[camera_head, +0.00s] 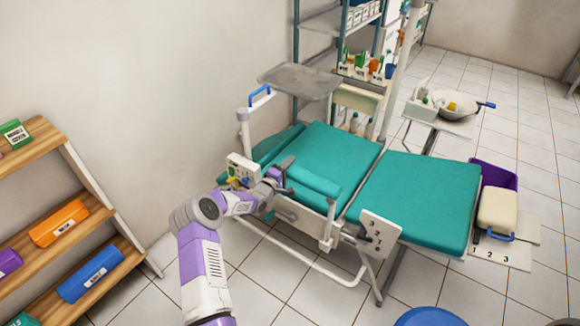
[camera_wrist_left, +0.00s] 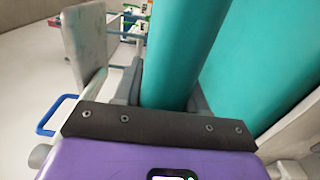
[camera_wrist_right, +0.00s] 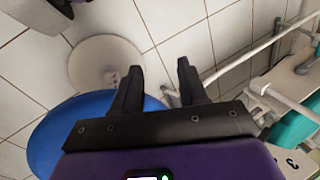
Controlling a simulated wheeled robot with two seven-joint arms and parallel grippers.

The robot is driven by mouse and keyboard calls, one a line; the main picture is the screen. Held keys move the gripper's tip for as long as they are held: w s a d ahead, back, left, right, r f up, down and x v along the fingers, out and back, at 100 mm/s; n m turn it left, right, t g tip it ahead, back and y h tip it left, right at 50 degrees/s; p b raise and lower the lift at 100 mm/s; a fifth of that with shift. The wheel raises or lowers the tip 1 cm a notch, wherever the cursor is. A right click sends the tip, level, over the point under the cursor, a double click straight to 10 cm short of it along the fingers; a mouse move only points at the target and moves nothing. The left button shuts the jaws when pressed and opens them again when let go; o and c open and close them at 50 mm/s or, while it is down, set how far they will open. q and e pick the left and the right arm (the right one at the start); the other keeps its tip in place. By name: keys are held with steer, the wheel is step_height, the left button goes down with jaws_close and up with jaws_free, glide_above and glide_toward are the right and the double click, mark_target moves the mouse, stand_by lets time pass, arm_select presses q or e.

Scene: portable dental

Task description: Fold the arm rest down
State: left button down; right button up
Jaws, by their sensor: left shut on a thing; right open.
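The arm rest (camera_head: 313,180) is a teal padded bar along the near side of the teal dental chair (camera_head: 340,150). My right gripper (camera_wrist_right: 160,85) is open and empty in the right wrist view, above the floor and a blue round stool (camera_wrist_right: 80,140). It is not in the head view.
A white panel with hooks (camera_head: 380,232) stands at the chair's near side. A grey tray (camera_head: 300,82) on a post with a blue handle (camera_head: 260,95) is behind the arm rest. Wooden shelves (camera_head: 60,215) stand at left. The blue stool (camera_head: 432,317) is at the bottom edge.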

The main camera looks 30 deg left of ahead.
arm_select(q)
steer(key=c, duration=0.7)
jaws_free()
steer(key=shift+d+f, duration=0.15)
steer(key=shift+f, duration=0.15)
steer(key=shift+r, duration=0.1)
steer(key=shift+s, duration=0.25)
steer(key=s+p, duration=0.2)
steer(key=s, duration=0.5)
